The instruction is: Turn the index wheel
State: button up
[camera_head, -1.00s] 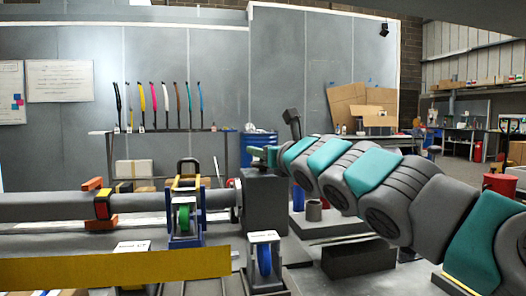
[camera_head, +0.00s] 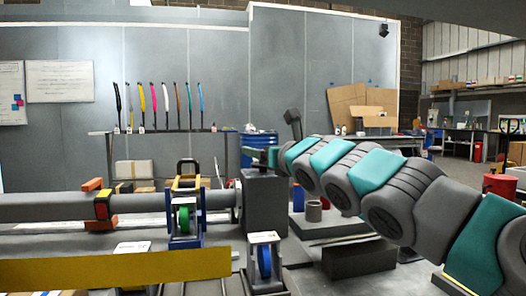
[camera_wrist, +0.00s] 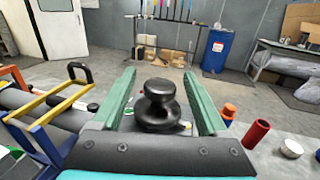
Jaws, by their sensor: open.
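My gripper (camera_head: 257,157) is open above the tall grey block (camera_head: 264,205). In the wrist view its two green fingers (camera_wrist: 157,78) stand apart on either side of a black rounded knob (camera_wrist: 158,103). The knob has a narrow waist and a wider lower part. A gap shows on each side of it, and the fingers do not appear to touch it. A round grey disc (camera_head: 237,201) stands at the end of the long pipe, beside the block. I cannot tell which of these is the index wheel. The knob's base is hidden by my gripper's body.
The grey pipe (camera_head: 50,207) runs left. A blue stand with a green roller (camera_head: 184,219) and one with a blue roller (camera_head: 264,262) stand near it. A yellow bar (camera_head: 120,269) crosses the front. A red cylinder (camera_wrist: 256,134) and white round item (camera_wrist: 291,149) are right of my gripper.

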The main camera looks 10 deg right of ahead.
jog(key=v, duration=0.7)
jog(key=shift+s+b, duration=0.3)
jog(key=shift+s, duration=0.1)
jog(key=shift+d, duration=0.15)
